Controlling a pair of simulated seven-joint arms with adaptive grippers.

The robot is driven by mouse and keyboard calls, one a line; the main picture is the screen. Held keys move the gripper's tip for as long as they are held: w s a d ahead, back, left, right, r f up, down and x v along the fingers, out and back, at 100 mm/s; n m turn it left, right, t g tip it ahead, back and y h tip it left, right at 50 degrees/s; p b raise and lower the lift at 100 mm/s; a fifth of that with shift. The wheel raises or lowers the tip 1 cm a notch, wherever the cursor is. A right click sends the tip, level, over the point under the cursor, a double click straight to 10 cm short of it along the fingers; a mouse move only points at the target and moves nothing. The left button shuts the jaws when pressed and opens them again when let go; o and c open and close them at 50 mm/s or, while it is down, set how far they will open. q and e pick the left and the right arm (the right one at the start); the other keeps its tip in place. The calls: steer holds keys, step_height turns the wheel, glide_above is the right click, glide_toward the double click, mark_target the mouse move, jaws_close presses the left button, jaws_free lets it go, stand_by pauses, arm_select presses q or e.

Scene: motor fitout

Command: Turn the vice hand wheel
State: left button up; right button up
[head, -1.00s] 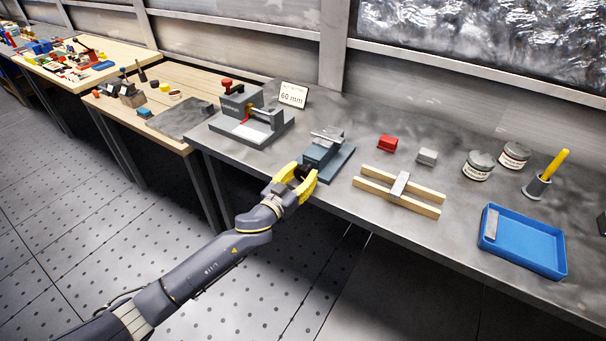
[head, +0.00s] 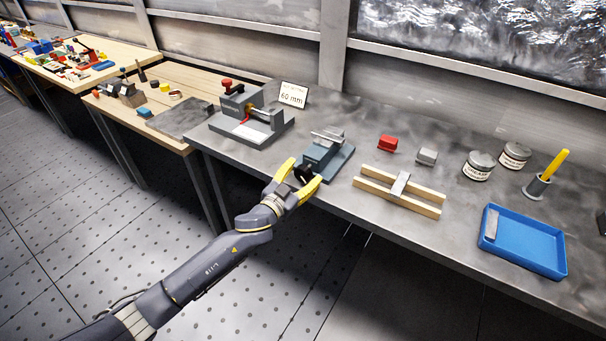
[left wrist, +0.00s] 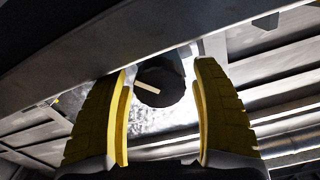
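The vice (head: 325,151) is a blue-grey block with a bare metal jaw on top, standing near the front edge of the bench. Its dark round hand wheel (head: 304,173) faces the bench front. My left gripper (head: 305,174) is open, with yellow fingers spread at the wheel. In the left wrist view the black hand wheel (left wrist: 160,84), with a pale bar mark, lies between and beyond the fingertips (left wrist: 162,68), with a gap on both sides. The right gripper is not in view.
The bench's front edge (head: 400,238) runs close by the gripper. A grey fixture with a red knob (head: 243,113) stands left of the vice. Right are wooden rails (head: 378,202), red (head: 387,143) and grey blocks, tins and a blue tray (head: 530,252).

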arm_select(q)
steer(key=shift+o, duration=0.4)
steer(key=shift+s, duration=0.1)
steer(key=shift+s+a+f, duration=0.1)
steer(key=shift+s+a, duration=0.05)
steer(key=shift+s, duration=0.05)
steer(key=v, duration=1.1)
steer(key=shift+s+a, duration=0.1)
steer(key=shift+c, duration=0.3)
